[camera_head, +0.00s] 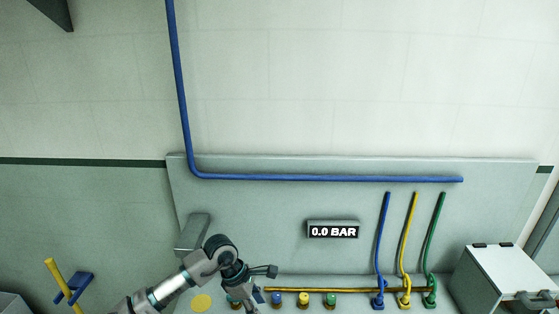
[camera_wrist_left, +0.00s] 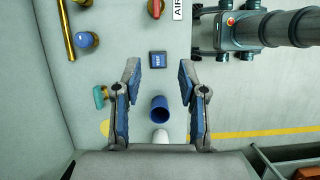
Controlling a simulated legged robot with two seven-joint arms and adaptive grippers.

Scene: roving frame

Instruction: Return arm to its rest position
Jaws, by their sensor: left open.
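My left arm (camera_head: 170,290) comes in from the lower left of the head view, bent at the wrist in front of the grey panel. Its left gripper (camera_head: 258,282) is near the panel's lower part, small and partly cut off there. In the left wrist view my left gripper (camera_wrist_left: 159,78) is open, its two blue-padded fingers apart. A blue cylinder (camera_wrist_left: 159,110) with a white part (camera_wrist_left: 160,137) shows between the fingers; I cannot tell whether it touches them. My right gripper is in neither view.
The panel (camera_head: 280,215) carries a "0.0 BAR" display (camera_head: 333,231), a brass pipe (camera_head: 350,290), and blue (camera_head: 382,235), yellow (camera_head: 407,235) and green (camera_head: 434,235) hoses. A white box (camera_head: 500,275) stands right. A blue button (camera_wrist_left: 158,59) and teal knob (camera_wrist_left: 101,97) lie near the fingers.

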